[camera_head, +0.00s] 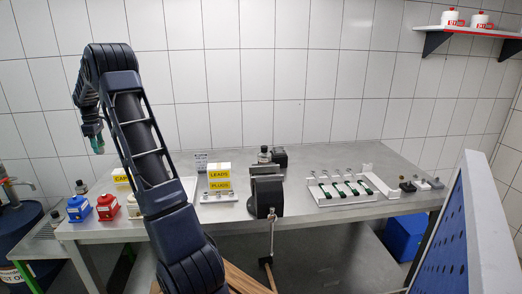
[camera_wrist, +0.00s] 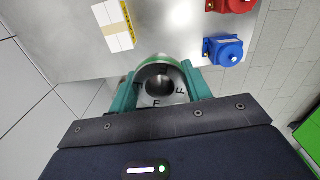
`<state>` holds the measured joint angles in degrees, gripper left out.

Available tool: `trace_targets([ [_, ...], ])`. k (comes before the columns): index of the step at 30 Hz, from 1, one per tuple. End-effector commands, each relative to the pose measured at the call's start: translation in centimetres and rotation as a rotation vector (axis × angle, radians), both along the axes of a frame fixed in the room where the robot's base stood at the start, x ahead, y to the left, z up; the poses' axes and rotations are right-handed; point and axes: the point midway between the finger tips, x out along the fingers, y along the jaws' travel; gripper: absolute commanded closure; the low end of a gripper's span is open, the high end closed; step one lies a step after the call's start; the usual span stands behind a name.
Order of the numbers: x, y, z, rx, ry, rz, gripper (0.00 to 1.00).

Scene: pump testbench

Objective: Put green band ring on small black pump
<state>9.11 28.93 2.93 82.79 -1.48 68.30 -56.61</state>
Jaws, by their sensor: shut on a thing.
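In the wrist view the two teal fingers of my gripper (camera_wrist: 160,95) are closed on a grey metallic ring (camera_wrist: 150,70) with a round opening, dark letter-like marks and a strip of green on its far rim. In the head view my gripper (camera_head: 97,143) hangs at the left, above the bench's left end; the ring is hard to make out there. A small black machine (camera_head: 280,156), perhaps the small black pump, stands at the back of the bench behind the vise. The ring is well away from it.
A blue unit (camera_head: 78,208) and a red unit (camera_head: 107,207) stand at the bench's left front. Yellow-labelled boxes (camera_head: 219,178) and a black vise (camera_head: 265,190) stand mid-bench. A white rack (camera_head: 322,197) lies to the right. A blue perforated panel (camera_head: 460,235) stands at the right.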

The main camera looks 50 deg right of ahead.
Motion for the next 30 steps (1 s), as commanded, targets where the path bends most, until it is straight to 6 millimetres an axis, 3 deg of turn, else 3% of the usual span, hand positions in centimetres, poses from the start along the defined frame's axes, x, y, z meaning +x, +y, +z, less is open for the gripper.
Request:
trace_targets([
  [1, 0.0, -2.6, 0.3, 0.0, 0.0, -0.037, 0.79],
  [3, -0.1, -5.7, 0.6, 0.0, -0.001, -0.083, 0.79],
  [14, -2.5, -21.3, 2.3, 0.002, -0.001, -0.31, 0.79],
  [23, -6.9, -33.6, 3.7, 0.001, -0.002, -0.496, 0.79],
  [30, -12.0, -42.9, 4.7, 0.001, -0.002, -0.642, 0.79],
])
